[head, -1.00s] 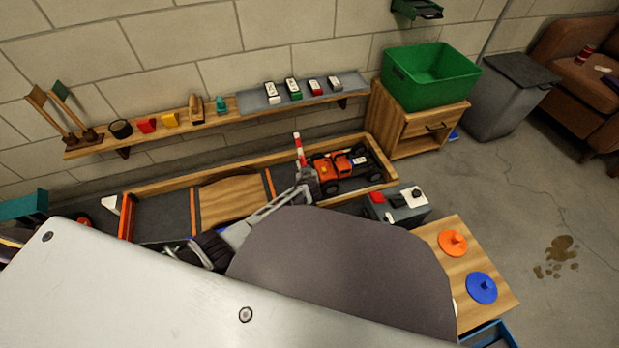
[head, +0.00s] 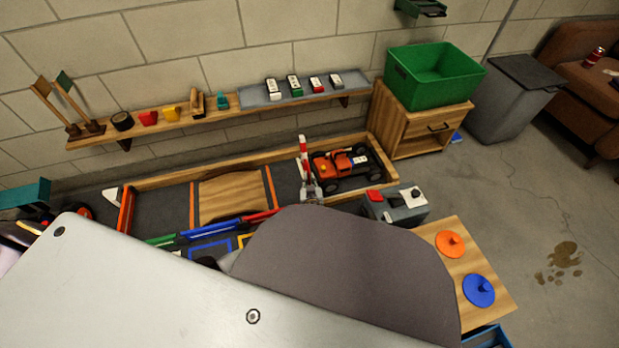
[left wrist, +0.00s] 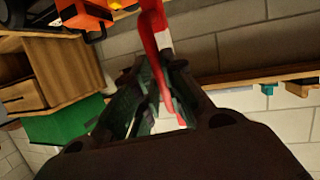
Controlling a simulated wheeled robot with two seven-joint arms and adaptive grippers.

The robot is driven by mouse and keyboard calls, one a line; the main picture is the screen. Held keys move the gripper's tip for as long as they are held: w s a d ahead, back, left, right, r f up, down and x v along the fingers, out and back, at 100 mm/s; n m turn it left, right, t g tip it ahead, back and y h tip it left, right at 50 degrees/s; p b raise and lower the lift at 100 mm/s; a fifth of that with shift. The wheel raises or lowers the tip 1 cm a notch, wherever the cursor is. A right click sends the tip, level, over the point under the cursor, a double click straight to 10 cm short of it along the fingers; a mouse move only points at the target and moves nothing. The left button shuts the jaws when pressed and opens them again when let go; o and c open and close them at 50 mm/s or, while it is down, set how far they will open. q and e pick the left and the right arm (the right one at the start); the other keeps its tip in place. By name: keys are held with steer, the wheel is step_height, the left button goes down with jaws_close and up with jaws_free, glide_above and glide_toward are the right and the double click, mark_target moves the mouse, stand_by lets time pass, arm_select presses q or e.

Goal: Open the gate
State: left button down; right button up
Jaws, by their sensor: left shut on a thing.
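The gate's red and white bar (head: 303,156) stands nearly upright on a grey base beside the orange toy truck (head: 343,166) in the head view. In the left wrist view, my left gripper (left wrist: 152,75) is shut, with a red and white bar (left wrist: 161,38) between its fingers. The orange truck (left wrist: 83,14) shows at the upper left there. In the head view my left gripper is hidden behind a large grey part of my own body. My right gripper is not in view.
A wood-edged track with a wooden ramp (head: 231,195) lies left of the gate. A grey control box (head: 398,205) with a red button is in front of the truck. A shelf (head: 232,112) runs along the wall. A green bin (head: 433,77) stands on a cabinet.

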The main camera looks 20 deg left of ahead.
arm_select(q)
steer(key=shift+s+d+f+m+t+y, duration=0.1)
steer(key=shift+s+d+f+t+y, duration=0.15)
steer(key=shift+s+d+t, duration=0.4)
steer(key=shift+s+d+f+m+t+y, duration=0.1)
steer(key=shift+s+d+f+t+y, duration=0.2)
steer(key=shift+s, duration=0.6)
steer(key=shift+s+d+f+m+t+y, duration=0.15)
steer(key=shift+s+d+t+y, duration=0.1)
steer(key=shift+s+d+t, duration=0.45)
steer(key=shift+s, duration=0.1)
steer(key=c, duration=1.5)
jaws_free()
steer(key=shift+a+r, duration=0.1)
steer(key=shift+r, duration=0.1)
step_height(320, 180, up, 10)
steer(key=shift+f, duration=0.25)
